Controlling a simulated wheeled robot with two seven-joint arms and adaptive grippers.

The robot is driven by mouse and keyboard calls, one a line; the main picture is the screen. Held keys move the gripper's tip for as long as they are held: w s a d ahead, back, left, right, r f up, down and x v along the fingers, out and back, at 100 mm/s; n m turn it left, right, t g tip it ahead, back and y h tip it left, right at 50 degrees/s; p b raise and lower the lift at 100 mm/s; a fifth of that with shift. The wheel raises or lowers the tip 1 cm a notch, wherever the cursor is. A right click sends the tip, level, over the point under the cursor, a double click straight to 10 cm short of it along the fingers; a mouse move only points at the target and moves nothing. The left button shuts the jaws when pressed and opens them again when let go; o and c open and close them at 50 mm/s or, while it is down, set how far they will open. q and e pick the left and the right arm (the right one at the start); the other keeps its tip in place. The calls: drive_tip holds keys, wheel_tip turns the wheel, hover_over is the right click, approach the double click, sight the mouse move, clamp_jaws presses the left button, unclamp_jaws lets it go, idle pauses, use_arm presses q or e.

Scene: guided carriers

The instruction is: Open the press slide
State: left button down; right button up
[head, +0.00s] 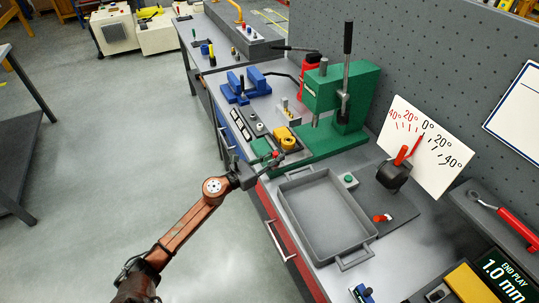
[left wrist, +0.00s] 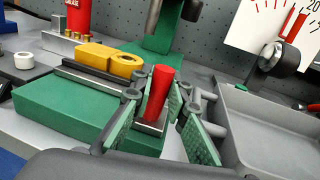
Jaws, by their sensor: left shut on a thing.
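The green press (head: 340,95) stands on the bench with its long lever upright. Its green base reaches toward the front edge and also shows in the left wrist view (left wrist: 70,110). A yellow piece with a hole (head: 287,139) sits on the slide, beside a metal rail; it is also in the left wrist view (left wrist: 112,58). A red handle (left wrist: 158,90) stands at the near end of the slide. My left gripper (head: 273,160) is shut on the red handle, its green-padded fingers (left wrist: 160,108) on both sides of it. My right gripper is not in view.
A grey tray (head: 284,197) lies just right of the gripper. A dial board (head: 428,150) with a red pointer stands behind it. Blue fixtures (head: 238,88) and a red grease container (head: 310,68) stand farther back.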

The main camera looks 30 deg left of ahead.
use_arm(q)
drive_tip(key=c, duration=2.3)
unclamp_jaws()
drive_tip(key=shift+o, duration=2.3)
drive_tip(key=v, duration=1.2)
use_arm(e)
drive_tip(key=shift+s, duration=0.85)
use_arm(q)
drive_tip(key=shift+a, duration=0.1)
